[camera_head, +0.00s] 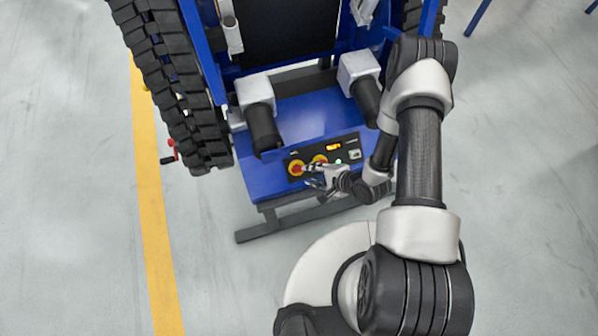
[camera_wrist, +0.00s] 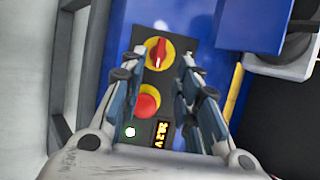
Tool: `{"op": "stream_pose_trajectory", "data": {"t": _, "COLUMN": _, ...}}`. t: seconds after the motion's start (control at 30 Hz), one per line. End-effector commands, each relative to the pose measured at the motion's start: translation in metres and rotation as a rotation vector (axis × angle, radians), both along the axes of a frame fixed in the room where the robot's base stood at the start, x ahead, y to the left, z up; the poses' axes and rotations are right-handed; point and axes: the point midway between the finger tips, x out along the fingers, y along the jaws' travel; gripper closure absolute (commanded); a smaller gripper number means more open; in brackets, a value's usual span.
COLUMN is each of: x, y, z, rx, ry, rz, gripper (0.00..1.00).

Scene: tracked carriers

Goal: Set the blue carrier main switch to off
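The main switch (camera_head: 296,168), a red rotary handle on a yellow round plate, sits at the left of the black control panel on the blue carrier (camera_head: 252,181). In the wrist view the switch (camera_wrist: 158,53) stands near the top, its handle running roughly up and down the picture. My gripper (camera_head: 309,171) is at the panel, just right of the switch. In the wrist view its fingers (camera_wrist: 161,62) are apart, one on each side of the switch, with gaps to the handle. Whether the tips reach handle depth, I cannot tell.
A red mushroom button on yellow (camera_wrist: 147,101) lies between my fingers, close to the switch. A lit pale indicator (camera_wrist: 130,132) and an orange display reading about 28.2 V (camera_wrist: 162,135) are beyond it. A black track (camera_head: 172,80) stands left; open floor lies farther left.

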Motion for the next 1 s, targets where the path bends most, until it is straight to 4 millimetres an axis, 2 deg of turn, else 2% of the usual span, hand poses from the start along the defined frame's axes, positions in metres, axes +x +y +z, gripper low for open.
{"op": "stream_pose_trajectory", "data": {"t": 0.03, "x": 0.005, "y": 0.008, "z": -0.012, "rx": -0.001, "ry": -0.002, "rz": 0.006, "gripper": 0.70}}
{"op": "stream_pose_trajectory", "data": {"t": 0.2, "x": 0.021, "y": 0.026, "z": -0.037, "rx": -0.002, "ry": -0.001, "rz": 0.005, "gripper": 0.70}}
{"op": "stream_pose_trajectory", "data": {"t": 0.4, "x": 0.036, "y": 0.041, "z": -0.057, "rx": -0.001, "ry": -0.001, "rz": 0.003, "gripper": 0.70}}
{"op": "stream_pose_trajectory", "data": {"t": 0.57, "x": 0.041, "y": 0.047, "z": -0.063, "rx": -0.001, "ry": 0.000, "rz": 0.002, "gripper": 0.70}}
{"op": "stream_pose_trajectory", "data": {"t": 0.87, "x": 0.042, "y": 0.048, "z": -0.063, "rx": -0.001, "ry": 0.000, "rz": 0.001, "gripper": 0.70}}
{"op": "stream_pose_trajectory", "data": {"t": 1.0, "x": 0.042, "y": 0.048, "z": -0.063, "rx": -0.002, "ry": 0.000, "rz": 0.000, "gripper": 0.79}}
